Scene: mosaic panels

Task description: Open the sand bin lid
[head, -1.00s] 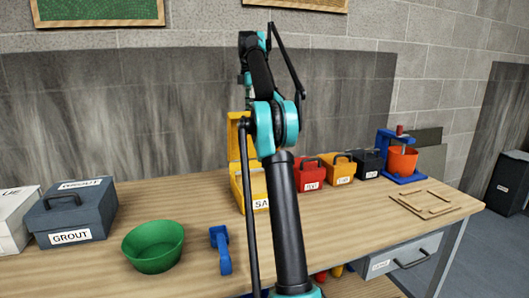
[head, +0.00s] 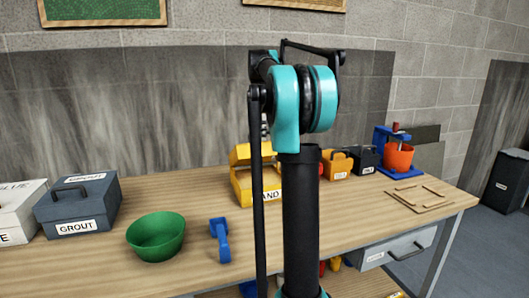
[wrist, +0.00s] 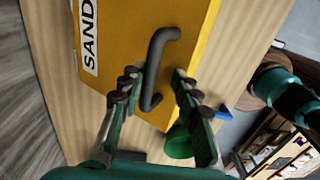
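The yellow sand bin (head: 243,190) stands on the workbench, partly hidden behind my arm in the head view. Its lid (head: 240,154) shows tilted up above the box; how far it is open is hard to tell. In the wrist view the yellow surface of the lid (wrist: 205,15) fills the top, with a SAND label (wrist: 88,38) and a dark bent handle (wrist: 151,70). My gripper (wrist: 157,80) is open, with its fingers on either side of the handle. The left finger is close to the handle; contact is unclear. The head view hides the fingers.
A grout bin (head: 78,207), a green bowl (head: 156,238) and a blue tool (head: 220,240) are on the bench (head: 190,195) left of the sand bin. Right of it stand an orange bin (head: 337,166), a dark bin (head: 366,160) and an orange bucket (head: 398,158) in a blue stand.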

